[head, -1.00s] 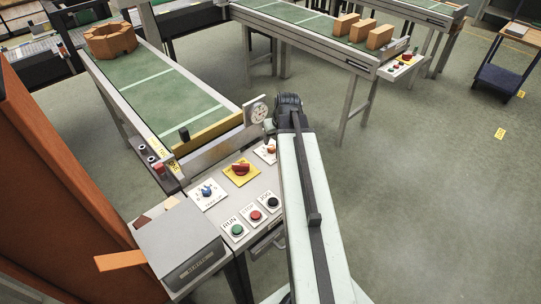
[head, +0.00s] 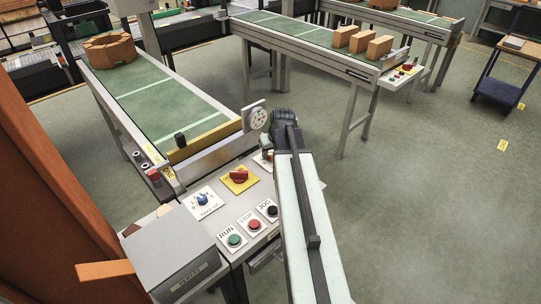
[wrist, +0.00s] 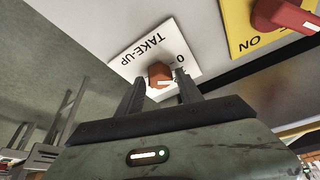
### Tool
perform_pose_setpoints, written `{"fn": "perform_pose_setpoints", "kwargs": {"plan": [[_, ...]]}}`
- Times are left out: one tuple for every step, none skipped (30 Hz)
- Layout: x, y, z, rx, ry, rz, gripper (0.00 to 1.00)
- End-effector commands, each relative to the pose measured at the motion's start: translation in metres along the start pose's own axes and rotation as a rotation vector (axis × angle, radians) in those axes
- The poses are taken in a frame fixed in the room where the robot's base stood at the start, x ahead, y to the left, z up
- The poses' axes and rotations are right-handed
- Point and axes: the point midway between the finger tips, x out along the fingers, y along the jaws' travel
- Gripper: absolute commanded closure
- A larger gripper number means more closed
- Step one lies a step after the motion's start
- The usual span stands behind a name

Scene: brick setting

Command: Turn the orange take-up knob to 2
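The orange take-up knob (wrist: 160,75) sits on a white card (wrist: 132,52) lettered TAKE-UP, upside down in the wrist view. A pale mark shows on the knob's lower right side. A 0 is legible on the card; the other numbers are hidden or unclear, so I cannot tell the setting. My gripper (wrist: 160,90) is open, one finger on each side of the knob, with small gaps visible. In the head view my gripper (head: 268,146) is over the panel's far right part and covers most of the knob and card.
A red switch (head: 238,175) on a yellow plate and a blue knob (head: 202,199) share the panel. Green RUN (head: 235,240), red STOP (head: 254,225) and black JOG (head: 272,211) buttons are nearer. A round gauge (head: 257,118) stands close behind my gripper.

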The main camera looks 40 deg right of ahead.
Motion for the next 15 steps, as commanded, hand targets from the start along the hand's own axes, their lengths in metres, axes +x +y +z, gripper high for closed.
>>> {"fn": "perform_pose_setpoints", "kwargs": {"plan": [[-0.0002, -0.0001, 0.0, 0.0, 0.0, 0.0, 0.74], [-0.0002, -0.0002, 0.0, 0.0, 0.0, 0.0, 0.83], [-0.0001, -0.0002, 0.0, 0.0, 0.0, 0.0, 0.94], [-0.0001, -0.0002, -0.0001, 0.0, 0.0, 0.0, 1.0], [-0.0001, -0.0002, -0.0001, 0.0, 0.0, 0.0, 1.0], [-0.0008, -0.0068, 0.0014, -0.002, 0.0, -0.001, 1.0], [-0.0005, -0.0048, 0.0007, 0.0, 0.0, -0.001, 1.0], [-0.0003, -0.0039, 0.0005, 0.001, 0.0, -0.001, 1.0], [-0.0002, -0.0032, 0.0004, 0.005, -0.001, -0.001, 1.0], [-0.0002, -0.0029, 0.0004, 0.008, -0.001, 0.001, 1.0], [-0.0002, -0.0027, 0.0004, 0.013, -0.001, 0.002, 1.0], [-0.0001, -0.0026, 0.0003, 0.021, -0.001, 0.006, 1.0], [-0.0001, -0.0025, 0.0003, 0.029, -0.001, 0.009, 1.0], [-0.0001, -0.0024, 0.0003, 0.04, -0.001, 0.014, 1.0], [-0.0001, -0.0022, 0.0003, 0.055, -0.001, 0.021, 1.0]]}}
